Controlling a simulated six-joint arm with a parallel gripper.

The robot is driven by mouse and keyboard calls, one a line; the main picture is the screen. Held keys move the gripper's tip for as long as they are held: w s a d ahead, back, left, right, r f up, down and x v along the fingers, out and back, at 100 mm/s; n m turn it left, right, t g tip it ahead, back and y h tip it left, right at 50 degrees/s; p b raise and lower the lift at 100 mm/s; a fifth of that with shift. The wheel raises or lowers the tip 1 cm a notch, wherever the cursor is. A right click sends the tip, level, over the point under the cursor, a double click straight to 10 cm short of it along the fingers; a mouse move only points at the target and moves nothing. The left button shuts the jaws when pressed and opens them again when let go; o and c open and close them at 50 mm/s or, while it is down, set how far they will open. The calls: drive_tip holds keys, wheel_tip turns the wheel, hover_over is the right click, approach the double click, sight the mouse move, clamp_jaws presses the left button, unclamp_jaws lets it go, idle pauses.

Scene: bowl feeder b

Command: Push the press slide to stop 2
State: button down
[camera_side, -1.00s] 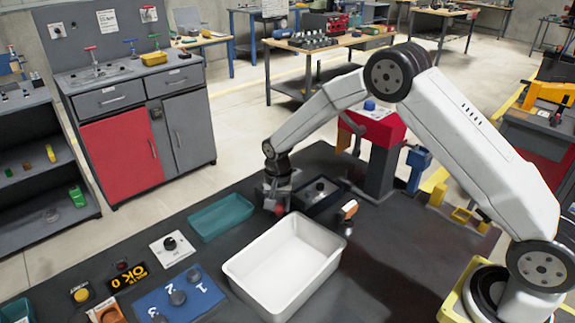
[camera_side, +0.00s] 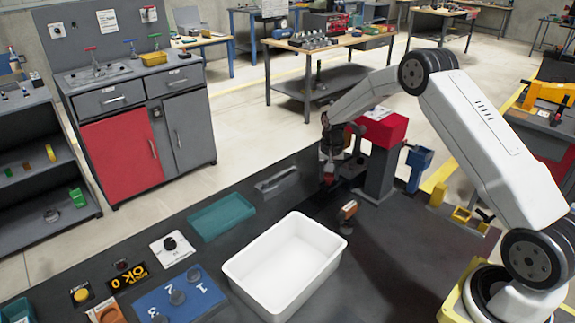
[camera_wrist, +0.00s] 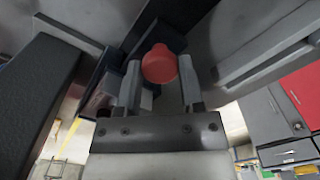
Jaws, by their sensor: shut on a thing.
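The press (camera_side: 382,130) is a red head on a dark grey body, standing at the back right of the bench in the side view. My gripper (camera_side: 329,176) is low, just left of the press body. In the wrist view my gripper (camera_wrist: 160,85) has its two fingers on either side of a round red knob (camera_wrist: 160,65) and is shut on it. The knob seems to belong to the press slide. The dark slide body is mostly hidden behind my gripper and beside the press. A grey rail (camera_side: 277,183) lies bare to the left. I cannot make out stop marks.
A white bin (camera_side: 285,265) stands in front of the rail, with a teal tray (camera_side: 221,217) to its left. A small orange-brown topped part (camera_side: 348,212) stands close to the press's front. A blue numbered plate (camera_side: 178,297) lies at the front left.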

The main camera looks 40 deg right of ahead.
drive_tip(key=shift+d, duration=1)
drive_tip(key=shift+c, duration=1.1)
unclamp_jaws()
drive_tip(key=shift+r, duration=0.1)
wheel_tip(320, 180, up, 8)
drive_tip(key=shift+a, duration=0.1)
